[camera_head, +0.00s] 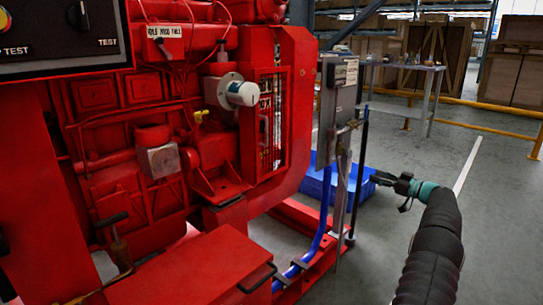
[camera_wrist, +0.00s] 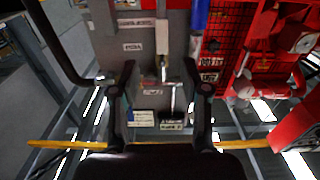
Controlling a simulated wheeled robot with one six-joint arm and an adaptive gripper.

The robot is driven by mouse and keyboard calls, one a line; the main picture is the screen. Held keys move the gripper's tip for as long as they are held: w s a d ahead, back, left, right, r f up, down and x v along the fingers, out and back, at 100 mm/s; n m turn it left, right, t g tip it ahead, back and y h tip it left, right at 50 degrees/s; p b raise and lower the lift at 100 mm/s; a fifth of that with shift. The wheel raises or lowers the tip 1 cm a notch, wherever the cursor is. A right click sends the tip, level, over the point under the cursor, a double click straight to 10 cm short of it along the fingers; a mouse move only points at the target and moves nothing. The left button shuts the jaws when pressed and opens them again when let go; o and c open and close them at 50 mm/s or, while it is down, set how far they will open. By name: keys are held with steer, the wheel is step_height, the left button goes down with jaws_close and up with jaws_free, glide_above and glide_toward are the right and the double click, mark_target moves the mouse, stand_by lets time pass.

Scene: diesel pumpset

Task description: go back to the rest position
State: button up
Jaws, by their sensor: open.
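My gripper (camera_head: 382,179) shows in the head view at the right, at the end of my dark sleeved arm. It is beside the grey post-mounted box and in front of the blue bin. In the wrist view my gripper (camera_wrist: 160,76) has its two dark fingers spread wide apart, with nothing between them. Behind the gap is a grey panel (camera_wrist: 133,70) with a metal lever (camera_wrist: 163,68) and small labels. The fingers seem apart from the panel, though the exact distance is unclear.
The red diesel pumpset (camera_head: 215,185) fills the left of the head view. A grey control box (camera_head: 341,72) on a post stands at its right end, with a blue bin (camera_head: 313,187) behind. A workbench (camera_head: 435,95) and yellow rail (camera_head: 480,103) are farther back. Floor at right is clear.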

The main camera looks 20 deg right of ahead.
step_height(320, 180, down, 13)
steer(key=s+a+m+g+h, duration=0.1)
steer(key=s+m+g+h, duration=0.2)
steer(key=m, duration=0.6)
steer(key=s+a+f+m+g, duration=0.2)
steer(key=s+a+m+g, duration=0.15)
steer(key=a, duration=0.35)
steer(key=s+a+r+n+g+h+p, duration=0.1)
steer(key=s+a+r+n+p, duration=0.1)
steer(key=s+a+r, duration=0.6)
steer(key=s+a+r+n+g+h+p, duration=0.1)
steer(key=s+a+r+n+h+p, duration=0.1)
steer(key=s+a+r, duration=0.6)
steer(key=s+a+r+n+g+h+p, duration=0.1)
steer(key=s+a+r+n+g+p, duration=0.1)
steer(key=s+a+r, duration=0.7)
steer(key=s+a, duration=0.4)
steer(key=a, duration=0.6)
steer(key=s+a+n, duration=0.1)
steer(key=s+a, duration=0.3)
steer(key=a, duration=0.7)
steer(key=shift+s+h+p, duration=0.3)
steer(key=shift+h+p, duration=0.05)
steer(key=shift+h, duration=0.05)
